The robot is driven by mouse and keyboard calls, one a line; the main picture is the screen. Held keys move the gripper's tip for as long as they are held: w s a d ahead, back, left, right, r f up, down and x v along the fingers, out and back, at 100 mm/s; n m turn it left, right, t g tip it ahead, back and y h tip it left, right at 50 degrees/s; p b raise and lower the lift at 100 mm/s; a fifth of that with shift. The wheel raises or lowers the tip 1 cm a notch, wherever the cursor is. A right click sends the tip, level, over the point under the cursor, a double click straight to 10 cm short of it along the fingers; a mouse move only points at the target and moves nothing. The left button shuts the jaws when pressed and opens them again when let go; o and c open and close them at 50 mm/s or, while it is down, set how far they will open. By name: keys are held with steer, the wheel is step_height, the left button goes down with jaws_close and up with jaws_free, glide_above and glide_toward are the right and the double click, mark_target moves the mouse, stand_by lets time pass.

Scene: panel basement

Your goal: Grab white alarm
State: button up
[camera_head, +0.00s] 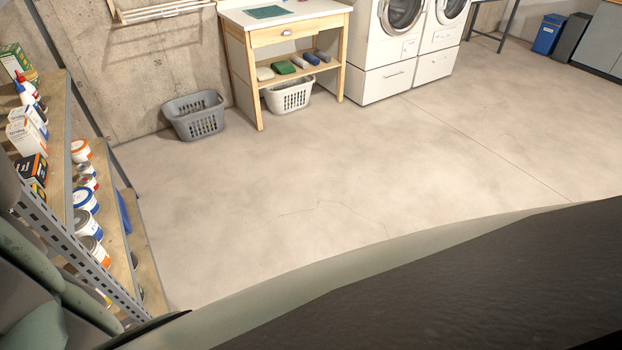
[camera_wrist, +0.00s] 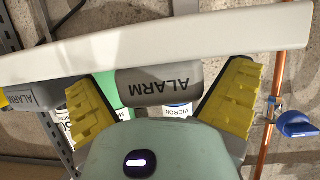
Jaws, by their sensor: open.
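In the wrist view a grey block lettered "ALARM" (camera_wrist: 158,84), upside down, lies between the yellow finger pads of my gripper (camera_wrist: 160,78). The fingers are spread, and bare space shows on both sides of it at their inner faces; contact cannot be told. A second grey piece lettered "ALARM" (camera_wrist: 32,97) shows at the left, partly behind the left finger. A long off-white slab (camera_wrist: 165,42) crosses the top, beyond the fingertips. I cannot tell whether slab and blocks are one object. Neither alarm piece nor my gripper shows in the head view.
The wrist view shows a copper pipe (camera_wrist: 274,110) with a blue valve handle (camera_wrist: 297,124) at the right, and containers behind the fingers. In the head view a shelf rack (camera_head: 95,150) with cans stands left. A grey basket (camera_head: 194,116) stands beside a wooden table (camera_head: 262,38). The middle floor is clear.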

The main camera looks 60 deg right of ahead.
steer(key=shift+a+f, duration=0.1)
steer(key=shift+a, duration=0.05)
steer(key=shift+s, duration=0.1)
steer(key=shift+c, duration=0.6)
steer(key=c, duration=1.2)
